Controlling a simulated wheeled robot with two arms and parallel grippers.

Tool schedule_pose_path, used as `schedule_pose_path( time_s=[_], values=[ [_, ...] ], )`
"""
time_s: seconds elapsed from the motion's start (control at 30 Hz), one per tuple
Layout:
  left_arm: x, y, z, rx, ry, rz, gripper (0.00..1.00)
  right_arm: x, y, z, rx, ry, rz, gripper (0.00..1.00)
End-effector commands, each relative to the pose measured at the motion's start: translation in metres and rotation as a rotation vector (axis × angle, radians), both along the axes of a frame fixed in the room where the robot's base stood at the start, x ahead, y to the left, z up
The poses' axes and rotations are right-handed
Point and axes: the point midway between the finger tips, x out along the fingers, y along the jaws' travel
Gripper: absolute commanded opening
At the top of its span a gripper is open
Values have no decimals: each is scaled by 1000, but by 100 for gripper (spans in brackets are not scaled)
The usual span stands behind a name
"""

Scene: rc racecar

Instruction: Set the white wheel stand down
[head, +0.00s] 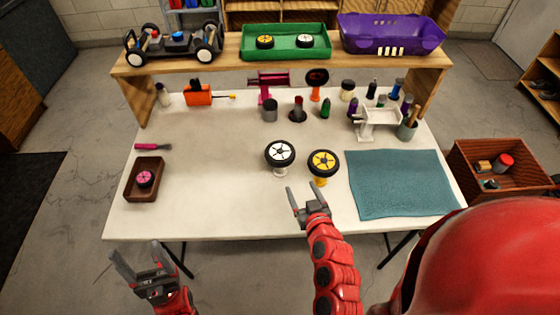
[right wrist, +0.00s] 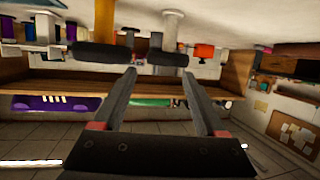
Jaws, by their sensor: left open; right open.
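The white wheel stand (head: 280,172) stands upright on the table, bearing a black-tyred wheel with a white hub (head: 279,153). To its right is a yellow stand (head: 319,182) with a yellow-hubbed wheel (head: 323,163). My right gripper (head: 306,194) is open and empty, on the near side of both stands. In the right wrist view, which looks upside down, the white stand (right wrist: 172,22) and the yellow stand (right wrist: 102,14) show beyond the spread fingers (right wrist: 160,82), with nothing between them. My left gripper (head: 142,262) is open and empty in front of the table's near left edge.
A teal mat (head: 400,184) lies at the right of the white table (head: 225,205). A brown tray (head: 143,192) with a pink wheel is at the left. Tools and bottles line the back below a wooden shelf (head: 200,64). The table's front middle-left is clear.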

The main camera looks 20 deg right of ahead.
Motion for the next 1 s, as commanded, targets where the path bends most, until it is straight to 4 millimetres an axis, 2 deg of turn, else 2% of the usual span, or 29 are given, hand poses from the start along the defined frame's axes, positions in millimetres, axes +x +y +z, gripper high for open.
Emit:
schedule_pose_path(
  time_s=[0.1,0.23,0.63,0.67,0.7,0.83,1.0],
  values=[
    [0,0,-3,0,0,0,73,-8,9,-10,15,58,48,74],
    [0,0,-15,0,0,0,73,-3,12,-20,20,78,70,74],
    [0,0,-90,0,0,0,73,61,13,-50,23,72,71,74],
    [0,0,-78,0,1,0,73,65,12,-45,22,79,69,74],
    [0,0,-75,0,0,0,73,72,11,-46,22,79,66,74],
    [0,0,-73,0,0,0,73,89,11,-53,20,79,68,74],
    [0,0,-72,0,0,0,73,101,12,-59,19,79,69,74]
  ],
)
